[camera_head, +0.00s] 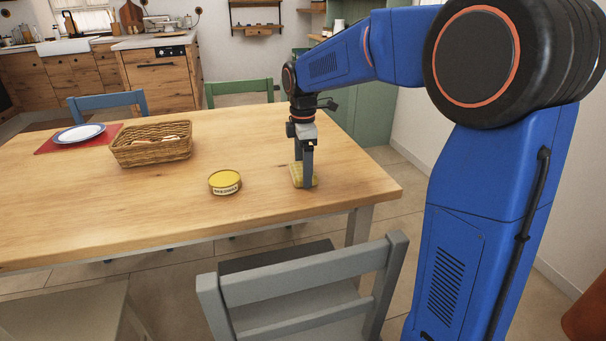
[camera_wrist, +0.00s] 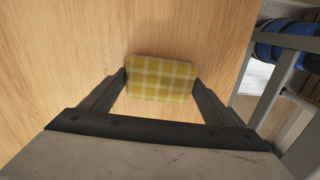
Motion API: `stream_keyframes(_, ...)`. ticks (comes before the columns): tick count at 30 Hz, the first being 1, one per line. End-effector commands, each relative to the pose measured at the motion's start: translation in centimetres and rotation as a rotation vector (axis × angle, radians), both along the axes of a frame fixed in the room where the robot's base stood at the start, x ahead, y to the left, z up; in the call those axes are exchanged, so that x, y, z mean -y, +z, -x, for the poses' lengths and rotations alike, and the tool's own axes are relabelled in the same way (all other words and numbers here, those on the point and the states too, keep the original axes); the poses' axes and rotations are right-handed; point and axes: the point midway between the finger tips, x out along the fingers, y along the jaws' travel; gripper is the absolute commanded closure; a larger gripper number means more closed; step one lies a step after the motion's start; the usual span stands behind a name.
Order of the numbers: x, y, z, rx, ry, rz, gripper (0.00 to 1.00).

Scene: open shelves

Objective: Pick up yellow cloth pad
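The yellow cloth pad (camera_head: 297,177) lies near the right end of the wooden table. In the wrist view it is a yellow and white checked rectangle (camera_wrist: 162,80). My gripper (camera_head: 304,183) points straight down over it, with its fingertips low, close to the tabletop. In the wrist view my gripper's two fingers (camera_wrist: 160,78) stand wide apart, one at each short side of the pad. The fingertips meet the pad's edges in the picture. I cannot tell whether they press on it or only stand beside it. Part of the pad is hidden behind a finger in the head view.
A yellow-topped tin (camera_head: 225,183) stands left of the pad. A wicker basket (camera_head: 150,153) and a plate (camera_head: 80,133) on a red mat (camera_head: 50,146) are further left. A grey chair (camera_head: 305,290) is at the near side. The wooden table (camera_head: 110,210) is clear around the pad.

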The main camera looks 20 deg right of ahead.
Motion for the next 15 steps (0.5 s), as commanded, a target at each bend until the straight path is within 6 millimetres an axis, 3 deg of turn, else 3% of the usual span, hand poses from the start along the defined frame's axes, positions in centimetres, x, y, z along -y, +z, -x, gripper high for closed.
stream_keyframes(8, 0.0, 0.2, 0.0, 0.001, 0.000, 0.000, 0.41)
stream_keyframes(15, 0.0, 3.3, -0.1, 0.002, 0.000, -0.001, 0.41)
